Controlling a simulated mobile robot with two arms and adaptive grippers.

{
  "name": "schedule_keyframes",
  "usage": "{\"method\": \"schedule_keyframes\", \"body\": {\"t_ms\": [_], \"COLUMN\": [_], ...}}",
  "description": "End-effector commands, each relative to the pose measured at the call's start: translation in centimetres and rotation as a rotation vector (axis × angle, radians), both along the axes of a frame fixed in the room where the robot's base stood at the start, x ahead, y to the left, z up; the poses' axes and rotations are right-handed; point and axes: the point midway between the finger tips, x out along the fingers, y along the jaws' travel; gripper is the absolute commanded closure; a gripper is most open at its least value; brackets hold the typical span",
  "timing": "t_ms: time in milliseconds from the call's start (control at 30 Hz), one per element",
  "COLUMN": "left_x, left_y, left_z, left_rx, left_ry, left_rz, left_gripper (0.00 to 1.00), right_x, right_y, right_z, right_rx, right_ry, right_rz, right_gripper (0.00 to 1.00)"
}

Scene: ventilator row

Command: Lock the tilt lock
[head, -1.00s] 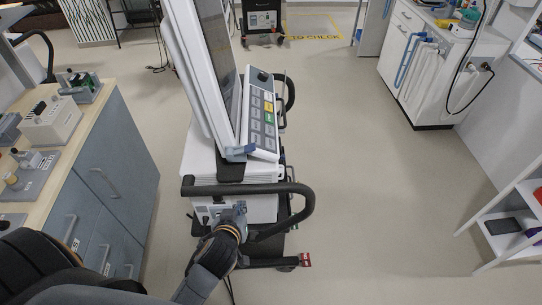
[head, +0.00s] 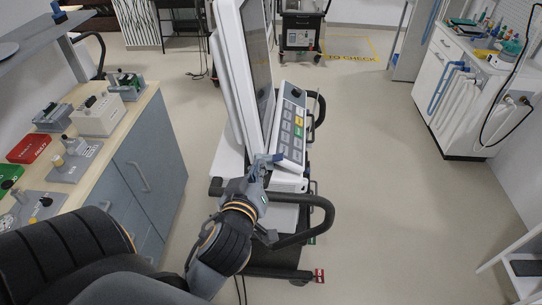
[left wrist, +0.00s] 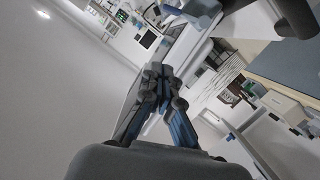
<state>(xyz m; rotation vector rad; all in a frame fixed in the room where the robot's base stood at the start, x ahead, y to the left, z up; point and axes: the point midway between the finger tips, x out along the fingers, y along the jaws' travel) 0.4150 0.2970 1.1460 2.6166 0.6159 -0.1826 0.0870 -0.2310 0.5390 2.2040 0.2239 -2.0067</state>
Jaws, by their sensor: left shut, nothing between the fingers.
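The ventilator's screen (head: 246,75) stands tilted on its cart in the middle of the head view, with a button panel (head: 293,125) on its right. A small blue-grey lever (head: 272,158), which looks like the tilt lock, sits at the screen's lower edge. My left gripper (head: 260,167) is shut and empty, right by the lever; I cannot tell whether it touches. In the left wrist view the closed fingertips (left wrist: 158,72) point toward a blue-grey part (left wrist: 198,8) at the top, probably the lever. My right gripper is not in view.
A dark handlebar (head: 318,215) curves around the cart just below and right of my left gripper. A workbench (head: 140,120) with small devices stands at left. A white cabinet (head: 455,100) stands at far right. The floor (head: 390,180) between is clear.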

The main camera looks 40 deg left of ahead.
Motion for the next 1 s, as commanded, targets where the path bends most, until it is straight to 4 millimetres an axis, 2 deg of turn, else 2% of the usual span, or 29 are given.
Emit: {"method": "schedule_keyframes", "body": {"t_ms": [500,600,733,800,1000], "left_x": [4.6,6.7,8.9,9.1,9.5], "left_y": [2.0,3.0,4.0,3.5,2.7], "left_z": [-1.7,-1.8,-1.9,-3.5,-5.5], "left_rx": [0.005,0.008,0.006,0.002,0.001], "left_ry": [-0.007,-0.002,0.004,0.009,0.004], "left_rz": [-0.001,0.000,0.000,-0.001,0.000], "left_gripper": [1.00,1.00,1.00,1.00,1.00], "right_x": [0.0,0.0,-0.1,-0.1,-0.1], "right_y": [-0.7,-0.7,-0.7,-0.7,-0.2], "right_z": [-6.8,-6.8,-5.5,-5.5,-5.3], "right_rx": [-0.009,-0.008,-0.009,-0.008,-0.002], "right_ry": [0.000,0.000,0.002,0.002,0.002], "right_rz": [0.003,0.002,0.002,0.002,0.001], "right_gripper": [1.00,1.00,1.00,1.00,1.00]}}
